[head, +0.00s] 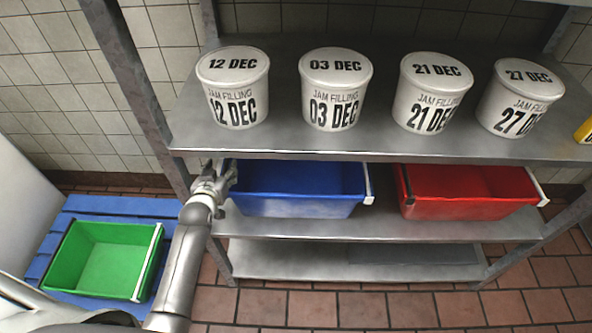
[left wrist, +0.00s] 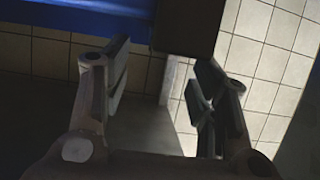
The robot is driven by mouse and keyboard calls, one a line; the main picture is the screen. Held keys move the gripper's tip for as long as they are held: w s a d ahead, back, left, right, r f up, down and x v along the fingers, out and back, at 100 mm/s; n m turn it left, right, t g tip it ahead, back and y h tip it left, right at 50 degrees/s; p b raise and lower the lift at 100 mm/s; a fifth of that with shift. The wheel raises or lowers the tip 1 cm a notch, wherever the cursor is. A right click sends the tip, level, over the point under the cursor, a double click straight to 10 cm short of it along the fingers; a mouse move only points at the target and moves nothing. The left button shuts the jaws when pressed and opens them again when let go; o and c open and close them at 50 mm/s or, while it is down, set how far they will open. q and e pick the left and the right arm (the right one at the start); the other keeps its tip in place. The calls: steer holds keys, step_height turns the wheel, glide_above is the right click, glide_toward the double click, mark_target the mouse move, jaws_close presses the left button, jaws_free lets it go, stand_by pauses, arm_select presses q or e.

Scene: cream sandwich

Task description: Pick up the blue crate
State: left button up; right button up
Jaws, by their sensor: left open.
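The blue crate (head: 310,207) sits on the middle shelf, under the top shelf board. It is open at the top and has a white strip on its right end. My left gripper (head: 224,176) is at the crate's left end, with its arm coming up from below. In the left wrist view, my left gripper (left wrist: 163,68) is open, its two fingers apart with nothing held between them. The blue crate's side (left wrist: 75,20) shows there at the top left. A dark block (left wrist: 184,27) shows above the gap; I cannot tell whether it belongs to the crate.
A red crate (head: 462,208) sits to the right on the same shelf. Several white jam buckets (head: 335,90) stand on the top shelf (head: 300,146). A green crate (head: 100,262) rests on a blue pallet (head: 120,206) at the left. The bottom shelf (head: 300,261) is empty.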

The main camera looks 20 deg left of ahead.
mark_target(227, 160)
arm_select(q)
steer(key=shift+x, duration=3.35)
steer(key=shift+d+r, duration=0.1)
jaws_close()
steer(key=shift+w+r, duration=0.15)
steer(key=shift+r, duration=0.1)
